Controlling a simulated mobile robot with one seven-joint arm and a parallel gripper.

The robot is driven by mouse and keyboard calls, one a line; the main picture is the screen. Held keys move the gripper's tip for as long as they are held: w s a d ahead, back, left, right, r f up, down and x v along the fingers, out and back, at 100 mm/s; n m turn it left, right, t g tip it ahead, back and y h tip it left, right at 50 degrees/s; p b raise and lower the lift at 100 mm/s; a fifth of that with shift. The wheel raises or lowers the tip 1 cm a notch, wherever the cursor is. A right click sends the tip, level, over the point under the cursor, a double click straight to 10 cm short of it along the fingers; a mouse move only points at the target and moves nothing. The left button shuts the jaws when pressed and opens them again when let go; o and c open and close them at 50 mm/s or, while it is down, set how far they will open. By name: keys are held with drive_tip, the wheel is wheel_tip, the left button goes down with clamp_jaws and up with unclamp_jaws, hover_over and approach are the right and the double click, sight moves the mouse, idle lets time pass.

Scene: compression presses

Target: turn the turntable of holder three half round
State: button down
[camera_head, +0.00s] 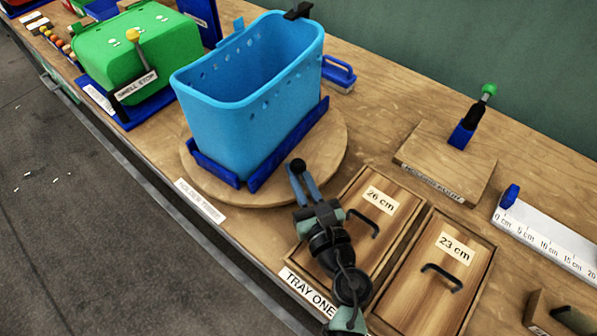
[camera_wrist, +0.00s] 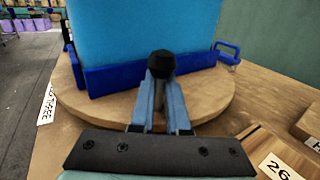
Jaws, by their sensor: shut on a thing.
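The round wooden turntable (camera_head: 334,151) of holder three carries a light blue bin (camera_head: 228,125) held by dark blue corner brackets (camera_head: 216,172). A label reading holder three (camera_head: 200,200) is on the bench edge in front of it. My gripper (camera_head: 297,172) is at the turntable's near right edge, its fingers shut on a black knob (camera_head: 297,165). In the wrist view the knob (camera_wrist: 161,64) shows between the fingertips, in front of the bin's blue bracket (camera_wrist: 112,78).
Two wooden lids marked 26 cm (camera_head: 379,200) and 23 cm (camera_head: 455,247) lie beneath and right of my arm. A wooden block with a green-tipped lever (camera_head: 445,165) and a ruler (camera_head: 545,240) are at right.

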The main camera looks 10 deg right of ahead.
drive_tip(key=shift+w+d, duration=0.1)
drive_tip(key=shift+d, duration=0.1)
idle(0.4)
drive_tip(key=c, duration=0.9)
unclamp_jaws()
drive_tip(key=b+v, duration=0.2)
drive_tip(key=v, duration=1)
drive_tip(key=shift+a, duration=0.1)
drive_tip(key=shift+s+r+b, duration=0.1)
drive_tip(key=shift+s+b, duration=0.2)
drive_tip(key=shift+s, duration=0.2)
